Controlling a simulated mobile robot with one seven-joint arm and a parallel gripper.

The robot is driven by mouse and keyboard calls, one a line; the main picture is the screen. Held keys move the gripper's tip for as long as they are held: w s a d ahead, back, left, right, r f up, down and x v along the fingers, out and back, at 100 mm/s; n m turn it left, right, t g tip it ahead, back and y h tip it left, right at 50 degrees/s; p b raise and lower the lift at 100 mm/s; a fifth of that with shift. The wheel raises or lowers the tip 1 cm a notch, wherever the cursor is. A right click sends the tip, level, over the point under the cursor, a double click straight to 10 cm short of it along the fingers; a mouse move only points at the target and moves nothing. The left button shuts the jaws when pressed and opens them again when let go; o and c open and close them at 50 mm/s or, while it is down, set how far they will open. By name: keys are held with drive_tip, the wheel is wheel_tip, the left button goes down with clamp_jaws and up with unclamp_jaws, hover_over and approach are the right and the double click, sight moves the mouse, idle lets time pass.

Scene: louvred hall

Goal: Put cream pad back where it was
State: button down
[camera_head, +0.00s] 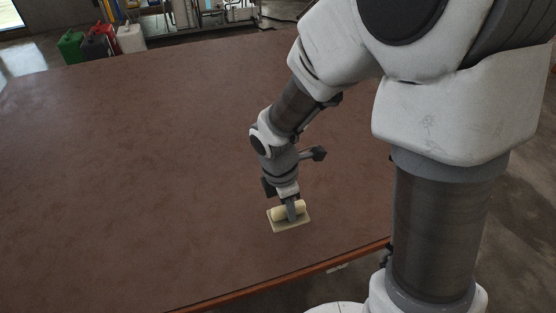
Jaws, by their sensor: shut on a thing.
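The cream pad (292,226) is a flat, pale square near the front edge of the brown table, right of the picture's middle. A rounded cream bar (279,213) lies across its top; I cannot tell whether the two are one piece. My gripper (291,212) points down from above and is shut on the cream bar, with one finger showing in front of it. The far finger is hidden. I cannot tell whether the pad's underside touches the table or is slightly above it.
The wide brown table top (130,180) is bare to the left and behind the pad. Its front edge (330,262) runs close below the pad. Green (70,46), dark, red and white canisters (131,39) stand beyond the far edge.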

sight(282, 213)
drive_tip(key=shift+w+a+f, duration=0.65)
drive_tip(key=shift+w+f, duration=0.15)
drive_tip(key=shift+w, duration=0.2)
drive_tip(key=shift+f+b, duration=0.85)
drive_tip(key=shift+f, duration=1.05)
drive_tip(key=shift+f, duration=0.15)
drive_tip(key=c, duration=0.7)
unclamp_jaws()
